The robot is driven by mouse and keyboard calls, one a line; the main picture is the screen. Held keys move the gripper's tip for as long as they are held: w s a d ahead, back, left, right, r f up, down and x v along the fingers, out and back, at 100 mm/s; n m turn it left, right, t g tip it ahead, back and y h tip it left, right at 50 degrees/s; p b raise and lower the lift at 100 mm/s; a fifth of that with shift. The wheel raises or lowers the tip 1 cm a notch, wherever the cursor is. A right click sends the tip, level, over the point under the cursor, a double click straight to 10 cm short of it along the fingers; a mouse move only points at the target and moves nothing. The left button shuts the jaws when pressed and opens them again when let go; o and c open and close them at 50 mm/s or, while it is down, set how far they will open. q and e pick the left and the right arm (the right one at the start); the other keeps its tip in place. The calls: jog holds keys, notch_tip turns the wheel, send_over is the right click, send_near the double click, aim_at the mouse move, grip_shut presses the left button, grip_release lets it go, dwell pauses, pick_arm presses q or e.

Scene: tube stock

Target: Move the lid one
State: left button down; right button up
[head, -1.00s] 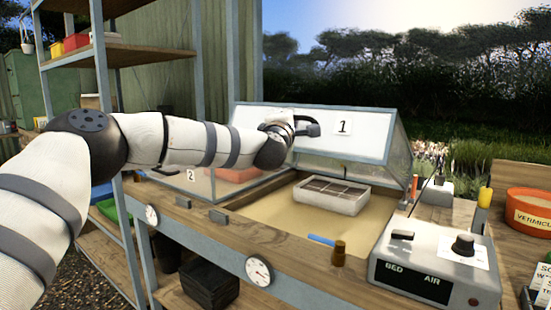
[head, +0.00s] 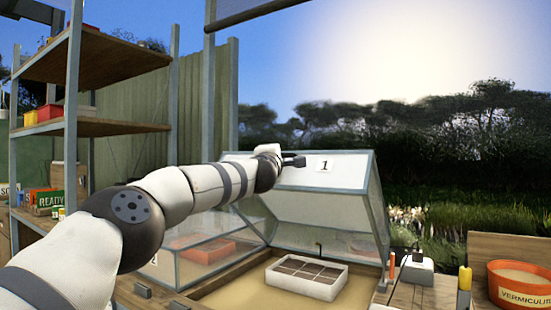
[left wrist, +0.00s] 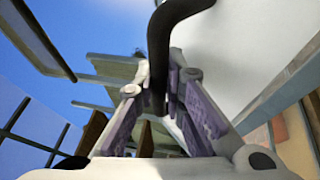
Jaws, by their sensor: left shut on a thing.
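Lid one (head: 345,172), a framed glazed cover with a white "1" label, stands raised and tilted over its sand bed at the right of the head view. My left gripper (head: 281,161) is at the upper edge of the lid, shut on its dark handle (head: 296,161). In the left wrist view the black handle (left wrist: 165,30) runs between the fingers (left wrist: 160,85), beside the pale lid surface (left wrist: 240,50). My right gripper is not in view.
A white seed tray (head: 310,283) sits on the sand under the raised lid. A closed glazed cover (head: 190,262) is to its left. An orange vermiculite tub (head: 520,290) stands on the right, and a metal shelf rack (head: 100,128) on the left.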

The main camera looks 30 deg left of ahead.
pick_arm(q)
jog(key=c, duration=1.9)
grip_release()
jog(key=shift+f, duration=0.1)
jog(key=v, duration=1.2)
